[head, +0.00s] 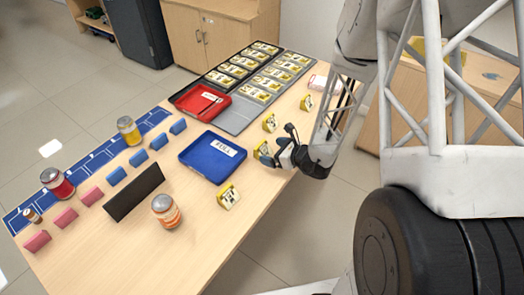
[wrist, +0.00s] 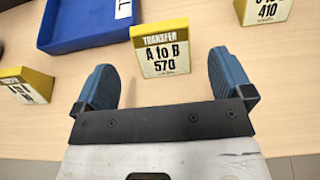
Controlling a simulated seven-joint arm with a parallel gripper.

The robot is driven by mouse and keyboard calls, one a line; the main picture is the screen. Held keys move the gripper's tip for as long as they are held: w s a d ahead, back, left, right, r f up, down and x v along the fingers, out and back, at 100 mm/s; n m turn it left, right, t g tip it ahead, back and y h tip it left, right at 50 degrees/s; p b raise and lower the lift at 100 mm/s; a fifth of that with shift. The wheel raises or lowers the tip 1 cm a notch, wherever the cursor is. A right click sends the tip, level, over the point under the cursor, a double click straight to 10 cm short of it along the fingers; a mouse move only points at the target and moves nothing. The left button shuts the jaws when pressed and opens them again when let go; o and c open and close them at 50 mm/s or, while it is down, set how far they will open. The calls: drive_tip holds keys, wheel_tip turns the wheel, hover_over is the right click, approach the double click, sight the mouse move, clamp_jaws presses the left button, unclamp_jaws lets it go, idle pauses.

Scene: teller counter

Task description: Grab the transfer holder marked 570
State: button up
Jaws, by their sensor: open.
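The transfer holder marked 570 (wrist: 160,52) is a yellow-topped block with a white face reading "TRANSFER A to B 570". It stands on the wooden counter in the wrist view, centred just ahead of my gripper (wrist: 161,72). The blue-padded fingers are open, one to each side of the holder's lower part, with gaps visible. In the head view my gripper (head: 274,157) is low at the counter's right edge, beside the holder (head: 262,148), which it partly hides. I cannot tell the exact height of the fingertips.
A similar holder marked 410 (wrist: 264,11) stands to the right, and another (wrist: 27,86) to the left. The blue tray (wrist: 62,44) lies behind. Farther off are a red tray (head: 203,114), a black rack of yellow holders (head: 218,88), jars and a dark upright block (head: 134,192).

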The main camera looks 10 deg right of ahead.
sight(263, 149)
drive_tip(key=shift+w+a, duration=0.15)
drive_tip(key=shift+w, duration=0.05)
drive_tip(key=shift+f, duration=0.1)
drive_tip(key=shift+x, duration=2.6)
drive_tip(key=c, duration=1)
drive_tip(key=shift+r, duration=1.15)
drive_tip(key=shift+s+r, duration=0.45)
drive_tip(key=shift+r, duration=0.2)
drive_tip(key=s, duration=0.5)
drive_tip(key=s+d, duration=0.1)
drive_tip(key=s, duration=0.4)
drive_tip(key=s+r, duration=0.1)
drive_tip(key=s, duration=0.4)
drive_tip(key=shift+d+r, duration=0.15)
drive_tip(key=shift+d, duration=0.2)
